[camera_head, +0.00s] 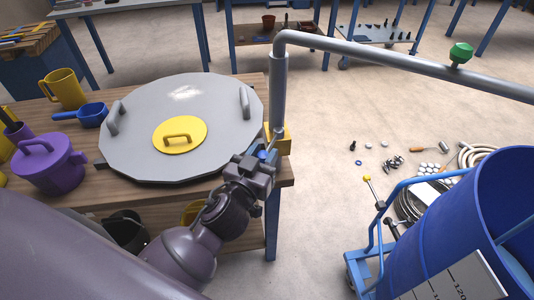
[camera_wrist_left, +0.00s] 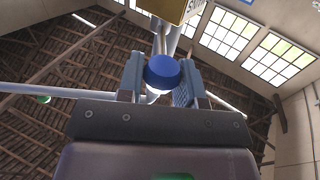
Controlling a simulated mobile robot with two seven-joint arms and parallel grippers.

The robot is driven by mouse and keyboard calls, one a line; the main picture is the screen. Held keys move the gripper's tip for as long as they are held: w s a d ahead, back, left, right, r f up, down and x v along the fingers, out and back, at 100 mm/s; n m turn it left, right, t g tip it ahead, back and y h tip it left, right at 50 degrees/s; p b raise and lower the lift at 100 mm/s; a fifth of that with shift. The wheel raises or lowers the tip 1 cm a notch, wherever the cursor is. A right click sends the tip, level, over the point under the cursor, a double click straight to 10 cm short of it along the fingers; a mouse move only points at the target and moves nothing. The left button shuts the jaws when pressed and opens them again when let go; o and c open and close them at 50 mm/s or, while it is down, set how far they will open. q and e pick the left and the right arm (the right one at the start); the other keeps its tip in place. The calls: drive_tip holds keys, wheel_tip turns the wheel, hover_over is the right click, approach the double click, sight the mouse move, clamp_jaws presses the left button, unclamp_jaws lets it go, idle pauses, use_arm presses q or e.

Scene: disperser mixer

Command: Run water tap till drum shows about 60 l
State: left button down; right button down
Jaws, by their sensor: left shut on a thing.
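My left gripper (camera_head: 262,160) is at the foot of a grey standpipe (camera_head: 278,90) by the table's right edge. It is shut on a blue round tap knob (camera_wrist_left: 163,72), which sits between both fingers in the left wrist view. The pipe bends and runs right above the floor, with a green knob (camera_head: 460,53) on it. Its outlet is out of view. A blue drum (camera_head: 470,215) stands at lower right, cut off by the frame. A white scale label (camera_head: 462,282) is on it, only partly visible. I cannot see any water or its level. My right gripper is not in view.
A large grey lid (camera_head: 135,110) with a yellow hatch (camera_head: 180,134) lies on the wooden table (camera_head: 200,90). A purple pot (camera_head: 48,165), yellow mug (camera_head: 64,88) and blue scoop (camera_head: 92,115) stand left. A hose (camera_head: 487,152) and small parts lie on the floor by the drum's blue trolley (camera_head: 358,270).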

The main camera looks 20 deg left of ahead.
use_arm(q)
drive_tip(key=shift+a+r+h, duration=0.1)
drive_tip(key=shift+a+h, duration=0.1)
drive_tip(key=shift+h, duration=0.1)
drive_tip(key=c, duration=0.8)
unclamp_jaws()
drive_tip(key=shift+s+a+b, duration=0.15)
drive_tip(key=shift+s+b, duration=0.25)
drive_tip(key=shift+s, duration=5)
